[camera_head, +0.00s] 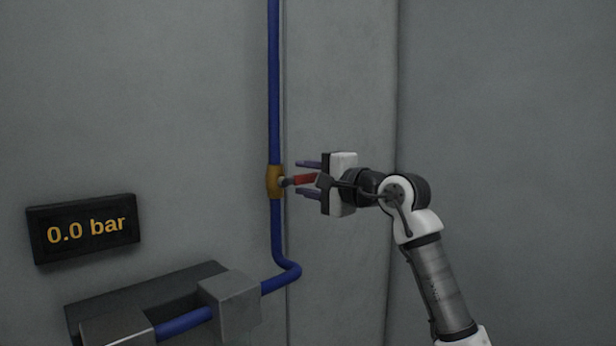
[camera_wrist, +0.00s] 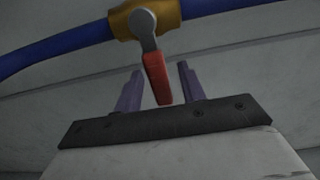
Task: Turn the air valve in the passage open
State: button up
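The air valve has a brass-coloured body (camera_head: 275,181) on a vertical blue pipe, and a red lever (camera_head: 305,179) that points right, across the pipe, toward my gripper. My gripper (camera_head: 308,180) is open, its two purple fingers above and below the lever. In the wrist view, the brass body (camera_wrist: 146,17) is at the top and the red lever (camera_wrist: 157,78) reaches between the fingertips (camera_wrist: 159,70). Gaps show on both sides of the lever, so neither finger appears to touch it. The lever's end is partly hidden by my gripper in the head view.
A dark display (camera_head: 84,228) on the left wall reads 0.0 bar. The blue pipe (camera_head: 274,90) bends below the valve and runs left to grey blocks (camera_head: 230,300). A grey wall stands close behind the valve. The space right of my arm looks clear.

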grip_shut()
